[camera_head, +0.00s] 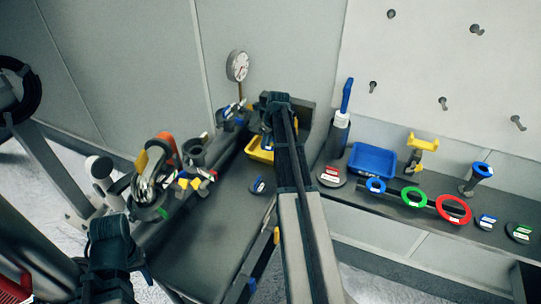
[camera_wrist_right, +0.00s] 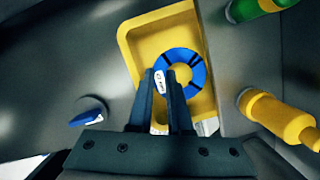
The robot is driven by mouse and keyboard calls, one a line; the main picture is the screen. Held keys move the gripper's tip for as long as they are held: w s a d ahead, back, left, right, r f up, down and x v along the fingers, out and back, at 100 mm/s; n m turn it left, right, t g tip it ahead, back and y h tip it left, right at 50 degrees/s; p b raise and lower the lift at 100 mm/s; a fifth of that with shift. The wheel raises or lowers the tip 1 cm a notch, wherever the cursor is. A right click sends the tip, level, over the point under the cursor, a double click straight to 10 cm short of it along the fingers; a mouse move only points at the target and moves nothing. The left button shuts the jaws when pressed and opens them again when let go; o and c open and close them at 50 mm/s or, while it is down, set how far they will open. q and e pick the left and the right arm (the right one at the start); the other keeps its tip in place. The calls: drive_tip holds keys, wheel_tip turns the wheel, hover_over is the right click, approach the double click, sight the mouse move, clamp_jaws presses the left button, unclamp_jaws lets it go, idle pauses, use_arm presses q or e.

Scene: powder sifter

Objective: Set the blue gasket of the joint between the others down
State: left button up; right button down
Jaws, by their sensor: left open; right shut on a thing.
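A blue ring gasket (camera_wrist_right: 187,68) with dark marks and a white tag shows over the yellow tray (camera_wrist_right: 136,32) in the right wrist view. My right gripper (camera_wrist_right: 168,82) is shut on the gasket's near edge. I cannot tell whether the gasket touches the tray's floor. In the head view the yellow tray (camera_head: 258,155) is partly hidden behind my right arm. My left gripper (camera_head: 118,262) is open and empty at the lower left.
A cluster of clamps and fittings (camera_head: 160,180) stands left of the bench. The bench's front is clear.

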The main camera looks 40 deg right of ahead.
sight(267, 149)
wheel_tip(267, 149, down, 4)
drive_tip(key=b, duration=0.2)
drive_tip(key=shift+b, duration=0.3)
use_arm(q)
wheel_tip(267, 149, down, 4)
drive_tip(key=shift+r, duration=0.1)
use_arm(e)
drive_tip(key=shift+r, duration=0.15)
drive_tip(key=shift+w+d, duration=0.15)
drive_tip(key=shift+d, duration=0.15)
drive_tip(key=w+d, duration=0.2)
drive_tip(key=d, duration=0.1)
drive_tip(key=shift+d, duration=0.3)
drive_tip(key=shift+s+a+f+b, duration=0.1)
drive_tip(key=shift+a+f+b, duration=0.05)
drive_tip(key=shift+f+b, duration=0.2)
drive_tip(key=shift+s+a+f+b, duration=0.1)
drive_tip(key=shift+f+b, duration=0.15)
drive_tip(key=shift+f, duration=0.15)
use_arm(q)
drive_tip(key=shift+f, duration=0.6)
use_arm(e)
drive_tip(key=shift+r, duration=0.15)
